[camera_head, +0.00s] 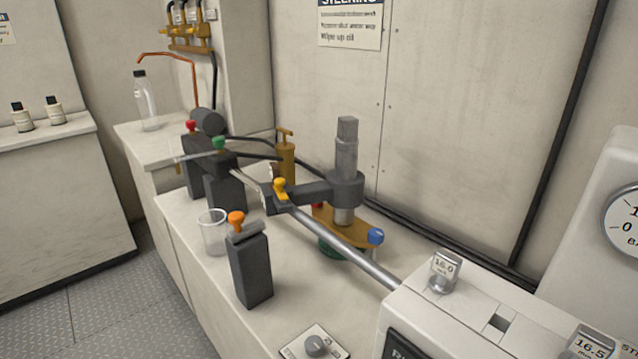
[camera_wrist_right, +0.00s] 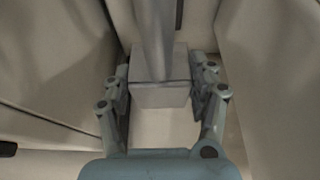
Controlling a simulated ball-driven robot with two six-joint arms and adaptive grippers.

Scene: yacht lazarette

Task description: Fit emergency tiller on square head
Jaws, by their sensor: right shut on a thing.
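The rudder stock (camera_head: 345,165) stands upright in the head view, right of centre. Its grey square head (camera_head: 347,128) is bare at the top, with nothing fitted over it. In the right wrist view my right gripper (camera_wrist_right: 158,88) is shut on a grey square block (camera_wrist_right: 160,97) with a round grey bar (camera_wrist_right: 155,40) running from it toward the top of the picture. This looks like the emergency tiller's socket end. The rest of the bar is cut off. Neither gripper shows in the head view, so I cannot tell the block's distance from the square head.
A dark steering arm (camera_head: 305,192) and a long steel rod (camera_head: 345,250) lie around the stock's lower part. A black block with an orange knob (camera_head: 250,265), a clear cup (camera_head: 213,232) and a gauge box (camera_head: 470,315) stand nearby. The bench front is partly clear.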

